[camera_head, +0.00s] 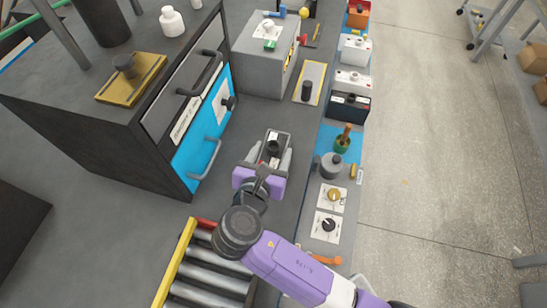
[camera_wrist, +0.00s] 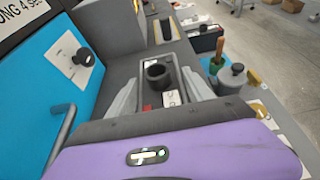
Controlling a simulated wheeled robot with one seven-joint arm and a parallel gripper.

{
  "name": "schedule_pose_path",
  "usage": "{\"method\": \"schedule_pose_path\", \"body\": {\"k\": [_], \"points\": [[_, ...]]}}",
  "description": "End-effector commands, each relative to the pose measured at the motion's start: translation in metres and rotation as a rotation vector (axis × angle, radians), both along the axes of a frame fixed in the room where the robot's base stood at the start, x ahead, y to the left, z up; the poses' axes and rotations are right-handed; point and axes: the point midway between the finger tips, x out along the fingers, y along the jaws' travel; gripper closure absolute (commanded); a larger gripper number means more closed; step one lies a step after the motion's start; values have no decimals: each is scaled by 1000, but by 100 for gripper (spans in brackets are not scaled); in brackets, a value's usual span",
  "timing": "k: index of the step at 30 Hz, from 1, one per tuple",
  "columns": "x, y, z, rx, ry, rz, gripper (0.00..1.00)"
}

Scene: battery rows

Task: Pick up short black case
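My gripper (camera_head: 270,156) points away along the dark counter, its two grey fingers spread apart. A small open-topped dark case with a grey rim (camera_head: 285,137) lies between and just beyond the fingers; it also shows in the wrist view (camera_wrist: 170,62). A black round cup sits in it (camera_wrist: 157,75), with a white label and a bit of red near its front. I cannot tell whether the fingers touch its sides.
A dark cabinet with a blue front (camera_head: 203,125) and handles stands close on the left. A roller conveyor (camera_head: 205,275) is nearer.

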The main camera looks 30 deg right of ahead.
Motion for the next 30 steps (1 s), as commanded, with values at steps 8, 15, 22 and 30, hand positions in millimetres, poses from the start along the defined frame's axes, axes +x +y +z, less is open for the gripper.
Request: {"method": "schedule_pose_path", "body": {"k": [8, 15, 22, 30], "points": [[0, 0, 0, 0, 0, 0, 100], [0, 0, 1, 0, -2, 1, 100], [1, 0, 13, 1, -4, -1, 100], [1, 0, 64, 4, -8, 0, 100]]}}
